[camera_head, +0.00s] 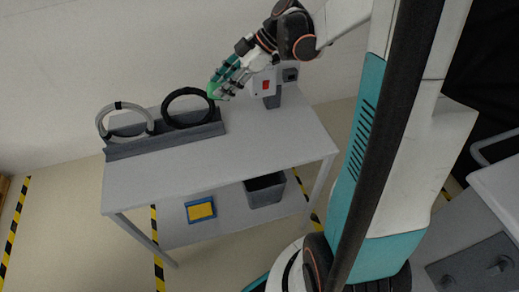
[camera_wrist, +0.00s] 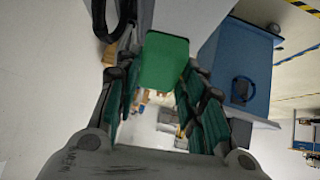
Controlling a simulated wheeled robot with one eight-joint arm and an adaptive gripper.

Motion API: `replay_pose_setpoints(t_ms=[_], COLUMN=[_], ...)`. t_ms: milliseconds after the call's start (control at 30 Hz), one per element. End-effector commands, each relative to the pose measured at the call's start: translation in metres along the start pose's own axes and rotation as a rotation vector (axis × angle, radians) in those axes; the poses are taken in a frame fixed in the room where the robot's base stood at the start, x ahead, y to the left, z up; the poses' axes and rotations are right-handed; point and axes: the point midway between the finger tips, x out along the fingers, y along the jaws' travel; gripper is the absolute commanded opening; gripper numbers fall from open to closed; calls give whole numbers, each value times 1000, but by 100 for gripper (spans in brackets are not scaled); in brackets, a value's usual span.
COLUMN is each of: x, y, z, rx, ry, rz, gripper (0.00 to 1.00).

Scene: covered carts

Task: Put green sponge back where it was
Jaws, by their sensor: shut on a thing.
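The green sponge (camera_wrist: 164,62) is between the fingers of my gripper (camera_wrist: 160,85) in the wrist view. In the head view a small part of the green sponge (camera_head: 214,89) shows at the fingertips of my gripper (camera_head: 219,86). My gripper is shut on it. It is over the back of the grey table (camera_head: 215,165), close to the black cable coil. Whether the sponge touches anything else cannot be told.
A grey rack (camera_head: 165,139) at the table's back holds a light cable coil (camera_head: 103,122) and a black cable coil (camera_head: 167,111). A grey-white device (camera_head: 262,88) stands to the right. A dark bin (camera_head: 264,192) and a blue-yellow tray (camera_head: 201,210) sit below. The tabletop's front is clear.

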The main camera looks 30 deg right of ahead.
Motion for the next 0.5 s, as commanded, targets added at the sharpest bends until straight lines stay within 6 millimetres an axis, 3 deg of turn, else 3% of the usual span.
replay_pose_setpoints(t_ms=[200, 367, 500], x=[-24, -38, -30], y=[-27, -38, -42], z=[68, 92, 109], rx=[15, 30, 33], ry=[-281, -364, -380], rz=[-96, -117, -120], gripper=[13, 13, 13])
